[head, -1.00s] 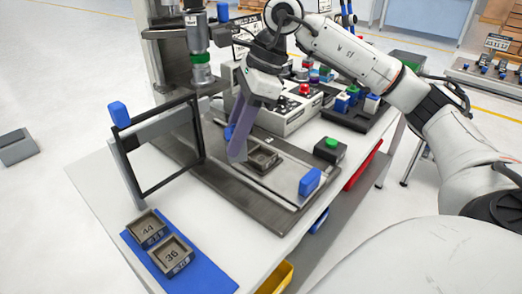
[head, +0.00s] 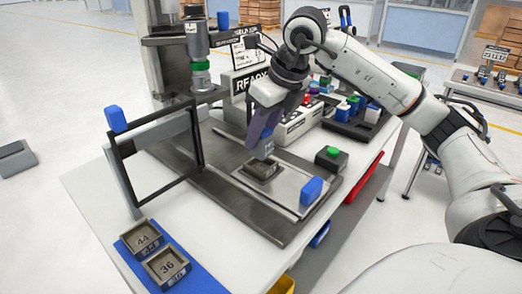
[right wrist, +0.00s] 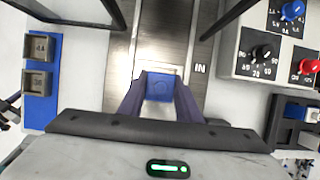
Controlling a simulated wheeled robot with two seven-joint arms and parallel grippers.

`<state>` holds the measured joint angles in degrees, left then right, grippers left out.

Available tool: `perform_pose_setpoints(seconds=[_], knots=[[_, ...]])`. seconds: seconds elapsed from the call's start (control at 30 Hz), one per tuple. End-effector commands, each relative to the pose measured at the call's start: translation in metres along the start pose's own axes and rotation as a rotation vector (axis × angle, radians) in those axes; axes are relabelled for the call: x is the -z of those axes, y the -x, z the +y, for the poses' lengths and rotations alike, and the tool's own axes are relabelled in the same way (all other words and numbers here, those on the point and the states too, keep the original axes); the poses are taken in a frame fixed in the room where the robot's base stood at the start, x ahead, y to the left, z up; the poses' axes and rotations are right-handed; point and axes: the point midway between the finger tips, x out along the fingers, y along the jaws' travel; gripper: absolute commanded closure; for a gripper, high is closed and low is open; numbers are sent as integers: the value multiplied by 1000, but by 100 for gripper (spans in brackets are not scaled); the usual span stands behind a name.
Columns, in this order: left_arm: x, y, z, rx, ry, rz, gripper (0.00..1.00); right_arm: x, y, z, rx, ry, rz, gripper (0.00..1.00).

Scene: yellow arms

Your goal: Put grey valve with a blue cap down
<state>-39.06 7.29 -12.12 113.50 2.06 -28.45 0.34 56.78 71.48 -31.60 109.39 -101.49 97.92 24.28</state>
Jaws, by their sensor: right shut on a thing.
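My right gripper (head: 264,152) points down over a small grey square holder (head: 258,170) on the metal plate of the press-like station. In the right wrist view, the gripper (right wrist: 160,100) is shut on the grey valve with a blue cap, whose blue cap (right wrist: 160,86) shows between the purple fingers. The valve's grey body is hidden below the cap. In the head view the fingers hide most of the valve, so I cannot tell whether it touches the holder. My left gripper is not in view.
A black upright frame (head: 155,170) with blue corner stands left of the holder. A blue block (head: 311,190) and a green-button box (head: 331,157) lie right. A control box (head: 299,124) stands behind. Two trays marked 44 (head: 142,238) and 36 (head: 166,265) sit front left.

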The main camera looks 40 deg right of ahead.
Motion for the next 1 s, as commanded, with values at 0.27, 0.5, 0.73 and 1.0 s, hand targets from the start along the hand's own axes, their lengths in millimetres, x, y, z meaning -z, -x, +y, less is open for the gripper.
perform_pose_setpoints(seconds=[0.27, 0.5, 0.73, 1.0], knots=[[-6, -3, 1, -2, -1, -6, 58, 14, -33, -1, 2, 1, 1, 92], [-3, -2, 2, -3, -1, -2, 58, 14, -34, 0, 0, 1, -2, 92], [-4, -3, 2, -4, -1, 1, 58, 15, -37, 0, 0, 1, 0, 57], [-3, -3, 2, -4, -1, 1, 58, 15, -36, 0, -1, 1, 0, 50]])
